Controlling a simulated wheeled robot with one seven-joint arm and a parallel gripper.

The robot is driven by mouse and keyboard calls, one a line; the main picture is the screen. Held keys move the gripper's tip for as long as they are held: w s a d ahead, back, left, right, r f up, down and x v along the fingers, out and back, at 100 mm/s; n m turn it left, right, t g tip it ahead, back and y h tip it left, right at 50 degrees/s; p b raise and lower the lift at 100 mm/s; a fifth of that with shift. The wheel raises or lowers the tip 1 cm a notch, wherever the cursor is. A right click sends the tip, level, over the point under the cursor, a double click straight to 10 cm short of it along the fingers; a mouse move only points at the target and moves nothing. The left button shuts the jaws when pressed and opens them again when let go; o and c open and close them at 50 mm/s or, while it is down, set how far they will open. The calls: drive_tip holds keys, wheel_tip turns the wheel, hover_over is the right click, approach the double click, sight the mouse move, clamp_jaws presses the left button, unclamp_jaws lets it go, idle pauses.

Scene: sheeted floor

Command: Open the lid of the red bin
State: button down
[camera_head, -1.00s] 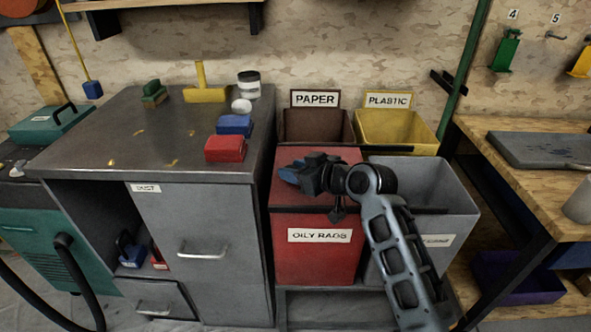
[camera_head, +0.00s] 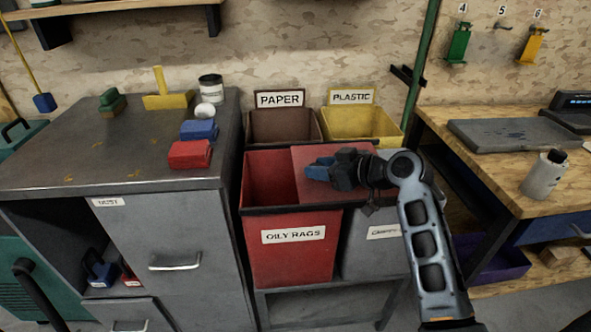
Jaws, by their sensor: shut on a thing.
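The red bin (camera_head: 292,250) carries the label OILY RAGS and stands in the front row of bins. Its left part is open, showing the red inside (camera_head: 268,178). Its flat red lid (camera_head: 308,188) lies level, shifted to the right, over the right part of the bin and partly over the grey bin beside it. My gripper (camera_head: 318,170) is at the lid's top, its blue fingers low over it and pointing left. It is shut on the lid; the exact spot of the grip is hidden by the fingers.
The grey bin (camera_head: 372,258) stands right of the red bin. The PAPER bin (camera_head: 283,128) and yellow PLASTIC bin (camera_head: 360,124) stand behind. A grey cabinet (camera_head: 160,215) is close on the left. A wooden workbench (camera_head: 480,160) is on the right.

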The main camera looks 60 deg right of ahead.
sight(357, 193)
drive_tip(key=shift+s+d, duration=0.7)
drive_tip(key=shift+s, duration=0.2)
drive_tip(key=c, duration=0.7)
unclamp_jaws()
drive_tip(key=shift+c, duration=0.2)
drive_tip(key=v, duration=0.8)
